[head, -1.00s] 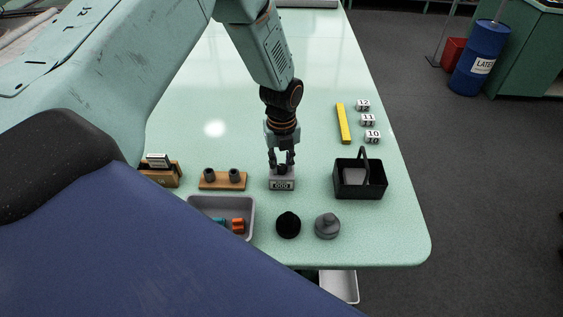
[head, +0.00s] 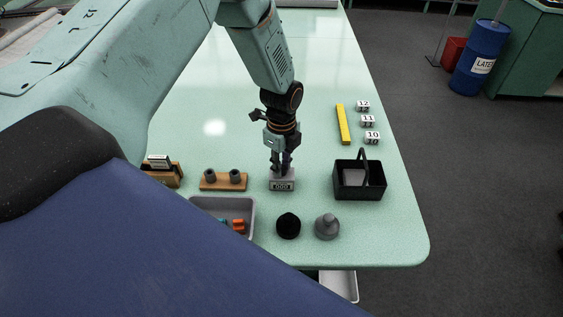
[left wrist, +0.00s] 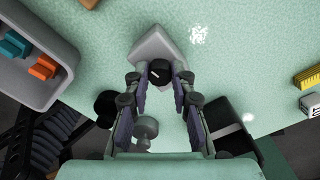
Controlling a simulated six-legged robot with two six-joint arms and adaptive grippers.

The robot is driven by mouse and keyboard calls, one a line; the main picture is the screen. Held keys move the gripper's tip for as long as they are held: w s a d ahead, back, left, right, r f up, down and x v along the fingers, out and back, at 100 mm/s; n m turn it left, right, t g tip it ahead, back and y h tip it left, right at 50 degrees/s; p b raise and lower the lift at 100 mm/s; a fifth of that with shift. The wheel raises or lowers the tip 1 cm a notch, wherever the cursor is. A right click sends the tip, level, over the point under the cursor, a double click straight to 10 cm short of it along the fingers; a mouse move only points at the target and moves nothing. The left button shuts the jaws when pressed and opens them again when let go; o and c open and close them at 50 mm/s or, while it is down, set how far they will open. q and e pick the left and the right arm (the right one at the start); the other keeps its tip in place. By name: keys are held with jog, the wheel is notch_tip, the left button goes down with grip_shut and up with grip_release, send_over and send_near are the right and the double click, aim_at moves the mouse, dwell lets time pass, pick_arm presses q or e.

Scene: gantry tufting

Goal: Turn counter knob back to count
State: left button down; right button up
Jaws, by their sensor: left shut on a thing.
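The counter (head: 282,185) is a small grey box with a digit window on its front, standing on the pale green table; the digits look like zeros but are too small to read surely. Its black round knob (left wrist: 160,70) has a white pointer line and sits on the counter's top (left wrist: 160,43) in the left wrist view. My left gripper (head: 281,167) points straight down over the counter and is shut on the knob, with one finger on each side. In the head view the fingers mostly hide the knob. My right gripper is not in view.
A wooden holder with two grey pegs (head: 223,181) stands left of the counter, a black basket (head: 361,190) right. In front are a grey tray (head: 221,203), a black round piece (head: 288,226) and a grey knobbed piece (head: 327,227). A yellow bar (head: 343,124) lies back right.

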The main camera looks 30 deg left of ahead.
pick_arm(q)
jog(key=n, duration=0.3)
jog(key=shift+r+n+p, duration=0.1)
jog(key=shift+n+p, duration=0.25)
jog(key=shift+n, duration=0.05)
jog(key=n+p, duration=0.1)
jog(key=n, duration=0.3)
jog(key=shift+w+n, duration=0.1)
jog(key=shift+n, duration=0.2)
jog(key=n+p, duration=0.1)
jog(key=n, duration=0.3)
jog(key=shift+r, duration=0.1)
jog(key=shift+w+n+p, duration=0.1)
jog(key=shift+n+p, duration=0.45)
jog(key=shift+n, duration=1.55)
jog(key=c, duration=1.5)
grip_release()
jog(key=o, duration=0.4)
jog(key=shift+d, duration=0.1)
